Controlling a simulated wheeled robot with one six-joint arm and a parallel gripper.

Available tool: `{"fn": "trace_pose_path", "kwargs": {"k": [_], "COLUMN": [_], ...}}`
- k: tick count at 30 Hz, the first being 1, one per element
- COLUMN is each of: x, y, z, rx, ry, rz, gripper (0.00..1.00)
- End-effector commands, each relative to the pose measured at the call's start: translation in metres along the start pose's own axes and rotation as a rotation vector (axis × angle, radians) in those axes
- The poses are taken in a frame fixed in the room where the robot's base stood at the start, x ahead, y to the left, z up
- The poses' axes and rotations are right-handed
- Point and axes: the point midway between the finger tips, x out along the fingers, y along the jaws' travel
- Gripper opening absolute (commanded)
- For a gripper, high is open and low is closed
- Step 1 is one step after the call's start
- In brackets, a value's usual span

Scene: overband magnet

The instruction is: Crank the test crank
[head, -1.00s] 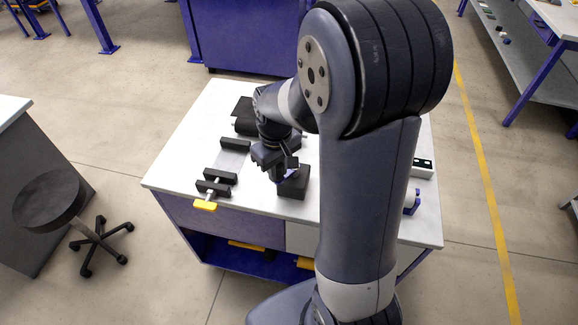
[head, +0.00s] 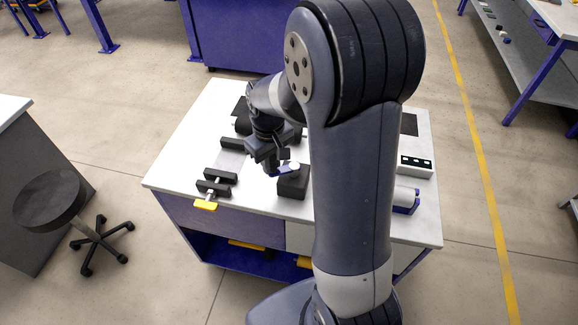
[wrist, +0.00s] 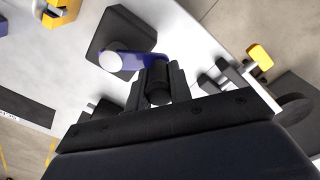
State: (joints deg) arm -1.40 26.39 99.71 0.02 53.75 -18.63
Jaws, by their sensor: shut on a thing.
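The test crank is a black block (head: 292,186) on the white bench top, with a blue crank arm (head: 283,171) and a pale round hub (head: 295,166) on top. In the wrist view the blue arm (wrist: 135,60) runs from the white hub (wrist: 111,62) on the black base (wrist: 108,37) to my fingers. My gripper (wrist: 159,84) is shut on the dark handle at the arm's free end. In the head view my gripper (head: 271,167) is at the left side of the block, and its fingertips are hard to make out.
A slide fixture with black blocks (head: 220,175) and a yellow handle (head: 205,205) lies left of the crank. A white box with black buttons (head: 416,167) and a blue-and-white part (head: 406,200) are at the right. A stool (head: 50,200) stands left of the bench.

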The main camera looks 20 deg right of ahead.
Motion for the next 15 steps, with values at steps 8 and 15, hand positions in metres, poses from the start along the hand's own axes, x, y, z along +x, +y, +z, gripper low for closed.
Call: {"fn": "trace_pose_path", "kwargs": {"k": [8,15], "x": [-0.002,-0.001], "y": [0.008,0.013], "z": [-0.009,-0.017], "rx": [0.001,0.0], "ry": [-0.001,-0.003], "rz": [0.004,0.004], "gripper": [0.0,0.0]}}
